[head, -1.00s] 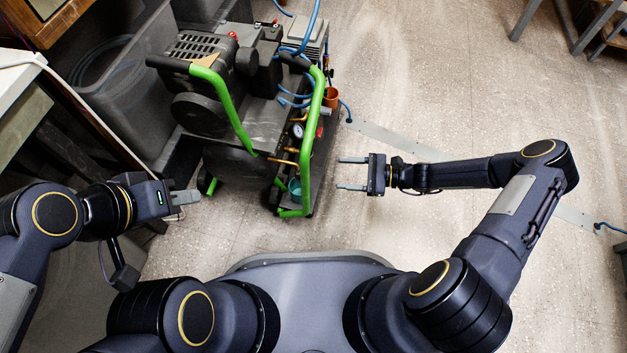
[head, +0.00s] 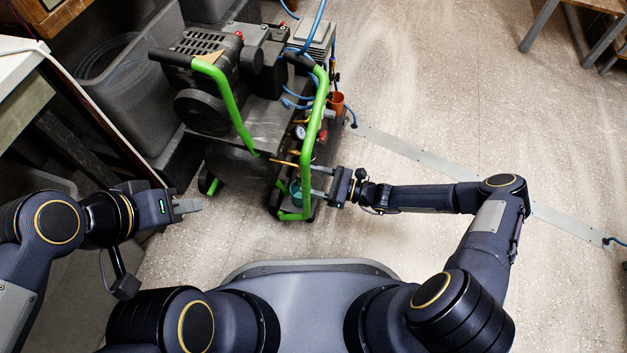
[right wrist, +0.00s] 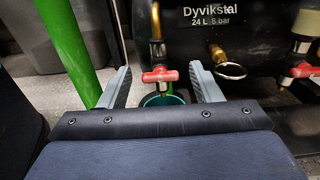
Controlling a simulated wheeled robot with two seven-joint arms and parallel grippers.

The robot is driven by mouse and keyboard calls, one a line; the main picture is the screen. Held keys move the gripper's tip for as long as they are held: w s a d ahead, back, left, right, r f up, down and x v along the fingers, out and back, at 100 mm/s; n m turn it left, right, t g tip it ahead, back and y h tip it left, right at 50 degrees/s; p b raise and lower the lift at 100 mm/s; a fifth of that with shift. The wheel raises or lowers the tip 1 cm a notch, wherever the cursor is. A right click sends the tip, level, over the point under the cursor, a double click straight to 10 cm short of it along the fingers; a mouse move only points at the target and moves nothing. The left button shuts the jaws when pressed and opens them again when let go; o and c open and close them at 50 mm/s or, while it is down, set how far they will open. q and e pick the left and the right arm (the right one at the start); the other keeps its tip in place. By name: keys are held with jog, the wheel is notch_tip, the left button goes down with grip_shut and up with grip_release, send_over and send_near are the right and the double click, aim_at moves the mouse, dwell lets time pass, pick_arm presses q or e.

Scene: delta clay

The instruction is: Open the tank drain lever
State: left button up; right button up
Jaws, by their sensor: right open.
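The compressor tank (right wrist: 220,55) is black with a "Dyvikstal 24 L 8 bar" label. In the right wrist view a red drain lever (right wrist: 160,75) sits on a brass pipe at the tank's lower front, above a teal cup (right wrist: 162,99). The lever lies crosswise between the open fingers of my right gripper (right wrist: 160,86), with a gap to each finger. In the head view my right gripper (head: 322,184) reaches the compressor's right side near the green frame. The lever is not clear there. My left gripper (head: 188,207) is left of the compressor, away from it; its fingers look close together.
A green tubular frame (head: 316,125) rises around the compressor; its post (right wrist: 67,45) stands just left of my right fingers. A second red-handled valve (right wrist: 305,71) is to the right. Grey bins (head: 120,85) stand at left.

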jog(key=c, duration=1)
jog(key=shift+n, duration=0.4)
jog(key=n, duration=1.7)
jog(key=shift+s+f+p, duration=0.2)
jog(key=shift+p, duration=0.1)
